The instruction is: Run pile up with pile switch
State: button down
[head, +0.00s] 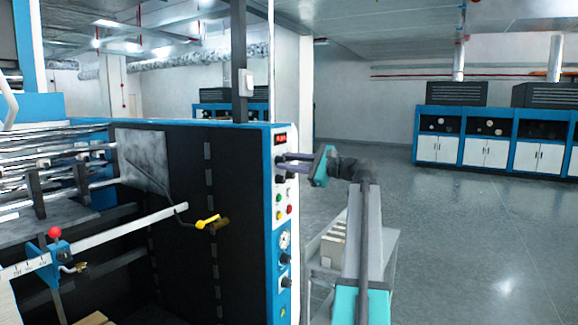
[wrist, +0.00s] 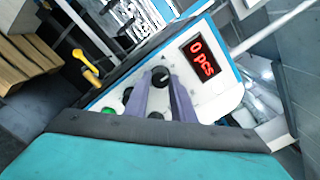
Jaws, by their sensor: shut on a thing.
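The white control panel (head: 284,225) is on the near end of the blue and black machine. My gripper (head: 283,164) reaches it from the right, just below the red display. In the wrist view, my gripper (wrist: 163,85) has its two grey fingers closed around a black switch knob (wrist: 160,73). The fingers partly cover the knob, and I cannot read a label that names it as the pile switch. Another dark knob (wrist: 127,95) and a green button (wrist: 108,111) sit beside the fingers.
The red display (wrist: 202,56) reads "0 pcs". A yellow handle (head: 208,222) sticks out from the machine's dark side. A grey cart (head: 335,245) stands below my arm. Open floor lies to the right, with blue and white cabinets (head: 485,150) at the back.

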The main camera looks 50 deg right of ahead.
dwell(0.4)
jog(key=c, duration=1.5)
grip_release()
jog(key=b+v, duration=0.2)
jog(key=v, duration=1.2)
jog(key=shift+f, duration=0.1)
